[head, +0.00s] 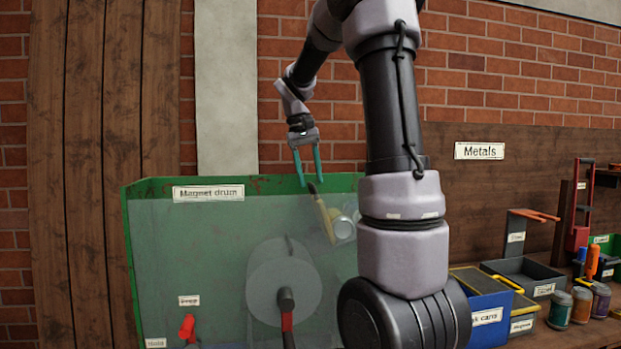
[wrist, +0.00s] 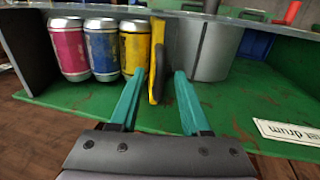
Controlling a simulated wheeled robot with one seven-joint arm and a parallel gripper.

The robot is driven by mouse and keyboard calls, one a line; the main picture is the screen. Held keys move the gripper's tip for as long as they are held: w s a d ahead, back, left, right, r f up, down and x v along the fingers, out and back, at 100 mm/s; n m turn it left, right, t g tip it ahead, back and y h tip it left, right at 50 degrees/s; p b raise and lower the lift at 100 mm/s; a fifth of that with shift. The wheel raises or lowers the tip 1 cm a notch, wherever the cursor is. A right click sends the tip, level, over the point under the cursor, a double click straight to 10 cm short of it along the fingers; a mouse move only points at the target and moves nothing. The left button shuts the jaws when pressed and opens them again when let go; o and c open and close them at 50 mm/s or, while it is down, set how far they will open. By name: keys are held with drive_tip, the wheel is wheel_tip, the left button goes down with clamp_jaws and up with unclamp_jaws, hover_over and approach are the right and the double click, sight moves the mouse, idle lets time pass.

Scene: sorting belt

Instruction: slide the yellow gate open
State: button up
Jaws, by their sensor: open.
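The yellow gate (head: 325,218) shows in the head view as a slim tilted strip with a dark upper end, inside the green magnet drum housing. In the wrist view the yellow gate (wrist: 158,55) stands beside a yellow can, with a dark part along its right side. My gripper (head: 309,182) is open and points down at the gate's upper end. In the wrist view my gripper (wrist: 160,88) has its teal fingers apart, one on each side of the gate's near end. I cannot tell whether either finger touches it.
Pink (wrist: 70,50), blue (wrist: 103,50) and yellow (wrist: 134,47) cans stand in a row left of the gate. A grey drum (wrist: 207,48) is close on its right. The green housing (head: 160,190) has a clear front. Bins, including a blue one (head: 487,310), stand at right.

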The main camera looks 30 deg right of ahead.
drive_tip(key=shift+f, duration=0.3)
clamp_jaws()
drive_tip(key=shift+r, duration=0.1)
idle(1.2)
